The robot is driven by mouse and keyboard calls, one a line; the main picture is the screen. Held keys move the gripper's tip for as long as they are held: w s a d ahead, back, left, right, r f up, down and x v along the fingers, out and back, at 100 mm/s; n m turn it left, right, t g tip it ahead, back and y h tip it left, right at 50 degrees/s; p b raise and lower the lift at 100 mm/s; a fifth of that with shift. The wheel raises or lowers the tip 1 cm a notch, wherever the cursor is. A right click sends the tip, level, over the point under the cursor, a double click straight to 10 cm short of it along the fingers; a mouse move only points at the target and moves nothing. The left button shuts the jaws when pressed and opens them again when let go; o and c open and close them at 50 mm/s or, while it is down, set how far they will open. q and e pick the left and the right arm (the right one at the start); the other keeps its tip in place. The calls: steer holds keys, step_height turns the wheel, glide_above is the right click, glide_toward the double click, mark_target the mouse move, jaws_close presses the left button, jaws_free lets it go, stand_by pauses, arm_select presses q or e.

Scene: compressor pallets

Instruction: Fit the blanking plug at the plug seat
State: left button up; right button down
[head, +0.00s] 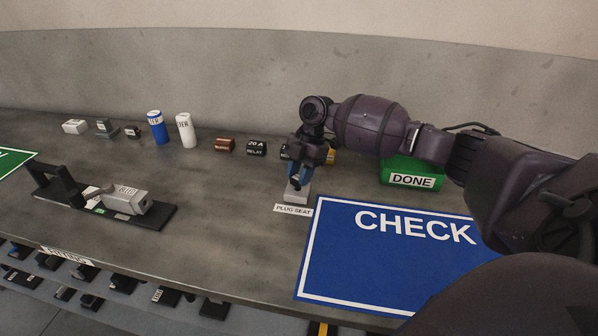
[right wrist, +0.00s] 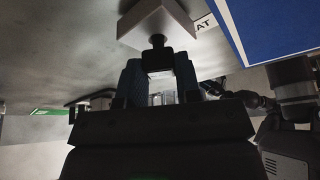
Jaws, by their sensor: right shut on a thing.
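The plug seat is a small light grey block (head: 297,193) on the table behind a "PLUG SEAT" label (head: 292,210). It also shows at the top of the right wrist view (right wrist: 160,18). My right gripper (head: 296,178) points down just above the block, its blue fingers close together. In the right wrist view, my right gripper (right wrist: 158,70) is shut on the black blanking plug (right wrist: 157,58). The plug's narrow end points at the block and looks close to or touching it; I cannot tell whether it is inside. My left gripper is not in view.
A blue CHECK mat (head: 385,260) lies right of the seat, and a green DONE bin (head: 412,175) stands behind it. A compressor fixture (head: 125,200) is at the left. Cans (head: 157,127) and small parts (head: 257,148) line the back. The table's middle is clear.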

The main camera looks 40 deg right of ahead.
steer(key=shift+f, duration=0.8)
steer(key=c, duration=0.7)
jaws_free()
steer(key=shift+c, duration=0.2)
steer(key=shift+d+r, duration=0.15)
steer(key=shift+r, duration=0.25)
steer(key=v, duration=1)
steer(key=shift+p, duration=0.3)
